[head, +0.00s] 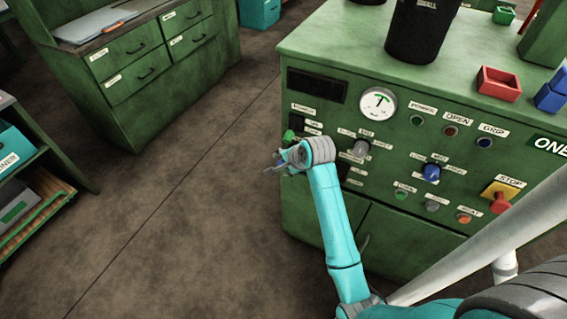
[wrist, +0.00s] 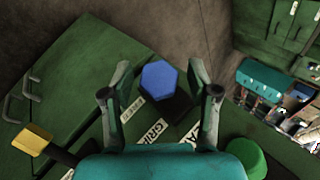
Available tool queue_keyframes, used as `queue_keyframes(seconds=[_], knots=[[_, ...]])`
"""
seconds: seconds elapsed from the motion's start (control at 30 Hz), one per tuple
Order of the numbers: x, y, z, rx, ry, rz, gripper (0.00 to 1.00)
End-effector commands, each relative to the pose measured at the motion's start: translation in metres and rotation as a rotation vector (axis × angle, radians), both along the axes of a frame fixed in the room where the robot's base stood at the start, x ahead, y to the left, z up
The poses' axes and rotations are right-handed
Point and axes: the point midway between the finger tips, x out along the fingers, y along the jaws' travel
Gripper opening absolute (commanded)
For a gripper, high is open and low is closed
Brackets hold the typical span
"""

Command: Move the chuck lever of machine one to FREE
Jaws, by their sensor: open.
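Machine one (head: 330,205) is a green cabinet with a control panel and a "ONE" sign. In the wrist view, a blue hexagonal knob (wrist: 159,82) on a dark arm stands out from the panel near a FREE label (wrist: 132,109) and a GRIP label (wrist: 157,131). Which label the lever points at I cannot tell. My gripper (wrist: 160,70) is open, with one finger on each side of the blue knob; contact is not clear. In the head view, my gripper (head: 276,164) is at the panel's left edge and hides this lever.
A green knob (head: 290,136) sits just above my gripper; it also shows in the wrist view (wrist: 246,157). A yellow handle (wrist: 33,139) is at the wrist view's left. Other knobs and a red stop button (head: 500,203) are to the right. The floor on the left is clear.

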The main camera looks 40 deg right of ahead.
Motion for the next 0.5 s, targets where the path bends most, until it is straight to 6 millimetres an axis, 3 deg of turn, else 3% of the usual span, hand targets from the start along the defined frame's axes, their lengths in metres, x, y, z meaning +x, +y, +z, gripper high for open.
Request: queue_keyframes(seconds=[0.33,0.5], knots=[[0.0019,-0.0002,-0.0026,0.0,0.0,0.0,0.58],[0.0019,-0.0001,-0.0025,0.0,0.0,0.0,0.15]])
